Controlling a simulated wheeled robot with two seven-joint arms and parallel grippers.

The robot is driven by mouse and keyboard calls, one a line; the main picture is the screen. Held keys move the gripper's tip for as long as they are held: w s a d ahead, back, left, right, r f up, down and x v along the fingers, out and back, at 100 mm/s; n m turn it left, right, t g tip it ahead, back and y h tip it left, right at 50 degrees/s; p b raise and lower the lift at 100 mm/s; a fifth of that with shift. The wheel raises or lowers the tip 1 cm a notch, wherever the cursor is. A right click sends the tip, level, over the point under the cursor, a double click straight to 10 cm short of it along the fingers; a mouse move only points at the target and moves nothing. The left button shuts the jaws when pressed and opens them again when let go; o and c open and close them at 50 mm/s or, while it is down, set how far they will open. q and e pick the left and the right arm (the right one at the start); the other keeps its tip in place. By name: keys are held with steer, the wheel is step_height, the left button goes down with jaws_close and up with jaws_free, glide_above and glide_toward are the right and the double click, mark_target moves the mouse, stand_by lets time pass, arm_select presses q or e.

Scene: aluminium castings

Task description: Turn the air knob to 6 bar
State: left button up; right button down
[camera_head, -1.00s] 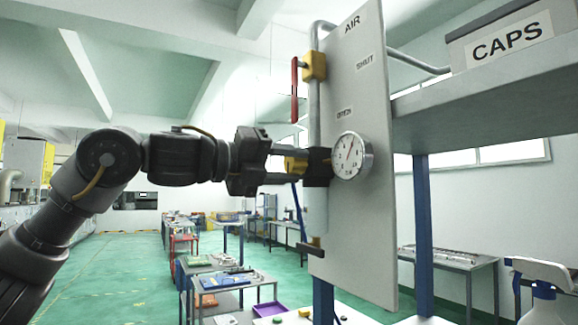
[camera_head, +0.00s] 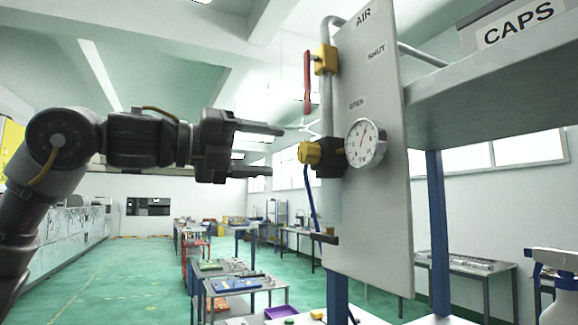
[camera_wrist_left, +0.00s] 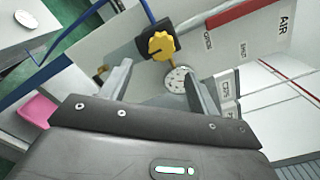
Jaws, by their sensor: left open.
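The yellow air knob (camera_head: 310,152) sits on a black regulator body (camera_head: 329,157) on the grey panel (camera_head: 380,220). The round pressure gauge (camera_head: 366,143) is beside it, its small needle pointing up and a little right; I cannot read the number. My left gripper (camera_head: 276,151) is open and empty, its fingers pointing at the knob with a gap between. In the left wrist view the yellow knob (camera_wrist_left: 158,46) shows beyond and between the two fingers (camera_wrist_left: 160,85), with the gauge (camera_wrist_left: 177,80) just below it. My right gripper is not in view.
A red valve lever (camera_head: 307,82) hangs from a yellow valve above the knob. A blue hose (camera_head: 311,200) runs down from the regulator. A grey shelf (camera_head: 490,80) with a CAPS box (camera_head: 515,27) stands to the right. The space left of the knob is free.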

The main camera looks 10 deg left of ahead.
arm_select(q)
steer(key=v, duration=0.3)
steer(key=shift+b, duration=0.35)
